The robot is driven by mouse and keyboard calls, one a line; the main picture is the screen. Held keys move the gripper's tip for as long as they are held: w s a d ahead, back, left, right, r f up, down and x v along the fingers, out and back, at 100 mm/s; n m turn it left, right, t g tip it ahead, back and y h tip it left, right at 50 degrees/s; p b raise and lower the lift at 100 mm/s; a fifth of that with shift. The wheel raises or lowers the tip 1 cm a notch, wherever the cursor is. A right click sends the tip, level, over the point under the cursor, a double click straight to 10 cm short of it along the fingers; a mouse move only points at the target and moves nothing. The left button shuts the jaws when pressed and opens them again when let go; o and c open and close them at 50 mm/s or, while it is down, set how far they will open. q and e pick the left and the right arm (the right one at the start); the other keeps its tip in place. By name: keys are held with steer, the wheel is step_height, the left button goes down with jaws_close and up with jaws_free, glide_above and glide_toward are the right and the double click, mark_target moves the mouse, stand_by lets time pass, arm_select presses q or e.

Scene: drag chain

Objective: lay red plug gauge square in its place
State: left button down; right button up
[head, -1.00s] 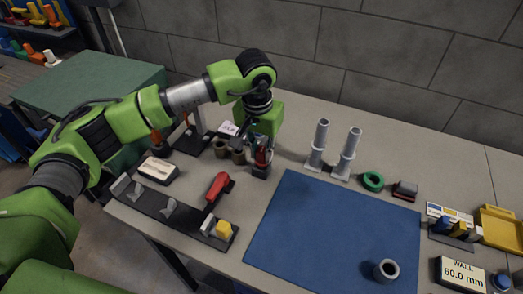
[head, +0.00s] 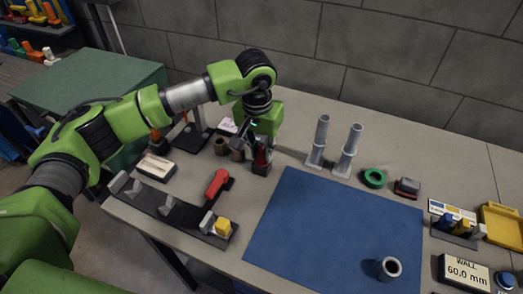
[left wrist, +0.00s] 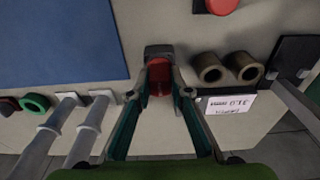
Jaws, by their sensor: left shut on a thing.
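My left gripper (head: 262,154) points down at the back of the table, left of the blue mat. In the left wrist view its two fingers (left wrist: 161,84) are closed on a red piece (left wrist: 160,76), which I take to be the red plug gauge. The red piece stands at or in a small dark block (left wrist: 159,50); the block also shows in the head view (head: 261,169). The fingers hide part of the red piece, and I cannot tell whether it is fully seated. My right gripper is not in view.
Two brown rings (left wrist: 224,67) and a small label card (left wrist: 229,106) stand close beside the gripper. A red-handled piece (head: 217,183) lies nearer the front. Two grey posts (head: 318,142) stand to the right. The blue mat (head: 325,225) is mostly clear, with one grey ring (head: 389,268).

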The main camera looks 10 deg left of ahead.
arm_select(q)
steer(key=c, duration=1.8)
jaws_free()
steer(key=shift+o, duration=0.2)
step_height(320, 180, up, 12)
steer(key=s, duration=0.1)
steer(key=shift+s, duration=0.2)
steer(key=shift+a, duration=0.1)
